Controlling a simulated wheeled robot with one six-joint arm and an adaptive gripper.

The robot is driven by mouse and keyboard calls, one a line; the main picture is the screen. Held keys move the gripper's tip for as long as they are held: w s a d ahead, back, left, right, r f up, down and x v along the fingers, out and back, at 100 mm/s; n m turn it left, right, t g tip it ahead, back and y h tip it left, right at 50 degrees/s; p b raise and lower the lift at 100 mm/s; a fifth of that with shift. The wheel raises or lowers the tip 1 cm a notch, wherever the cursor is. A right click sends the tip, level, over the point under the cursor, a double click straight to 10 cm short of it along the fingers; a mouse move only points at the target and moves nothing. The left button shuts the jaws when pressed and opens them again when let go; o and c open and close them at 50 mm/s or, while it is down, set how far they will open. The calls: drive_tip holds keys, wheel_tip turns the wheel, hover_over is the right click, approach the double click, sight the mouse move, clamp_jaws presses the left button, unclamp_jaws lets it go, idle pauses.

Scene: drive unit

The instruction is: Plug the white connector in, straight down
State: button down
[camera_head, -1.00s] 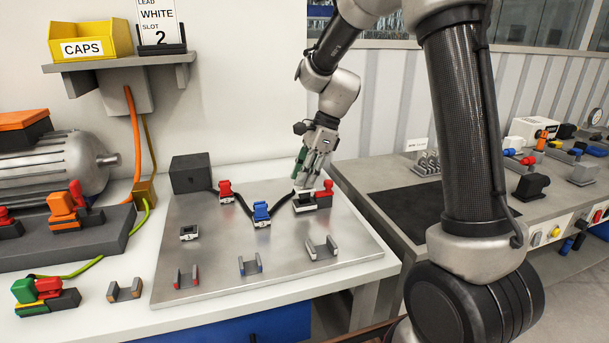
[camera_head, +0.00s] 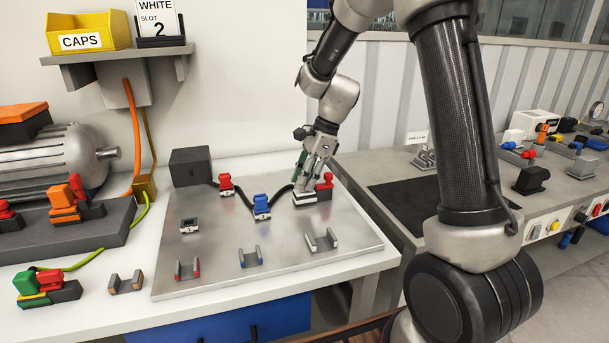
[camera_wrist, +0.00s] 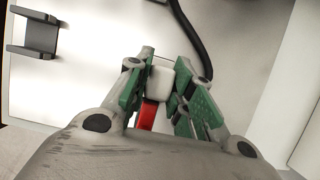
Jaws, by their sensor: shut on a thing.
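The white connector (camera_wrist: 160,82) is between my gripper's green-padded fingers in the wrist view. My gripper (camera_head: 309,183) is shut on it at the back right of the metal plate (camera_head: 215,255). In the head view my fingers mostly hide the connector. A pale-edged base (camera_head: 308,198) shows right under the fingers; whether the connector is seated there or just above it I cannot tell. A red piece (camera_head: 325,181) stands close beside my fingers, and red also shows below the connector in the wrist view (camera_wrist: 147,114). A card (camera_head: 160,17) reads "WHITE SLOT 2".
A red connector (camera_head: 226,184) and a blue connector (camera_head: 261,206) stand to the left, with a black cable running by them from a dark box (camera_head: 190,167). A small empty-looking socket (camera_head: 189,226) and U-shaped holders (camera_head: 249,257) sit on the plate. Its front is otherwise clear.

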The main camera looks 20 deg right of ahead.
drive_tip(key=shift+f, duration=0.15)
idle(0.4)
drive_tip(key=c, duration=1.2)
unclamp_jaws()
drive_tip(key=shift+o, duration=0.2)
drive_tip(key=a+v, duration=0.1)
drive_tip(key=v, duration=1.5)
drive_tip(key=shift+a+r, duration=0.2)
drive_tip(key=shift+r, duration=0.45)
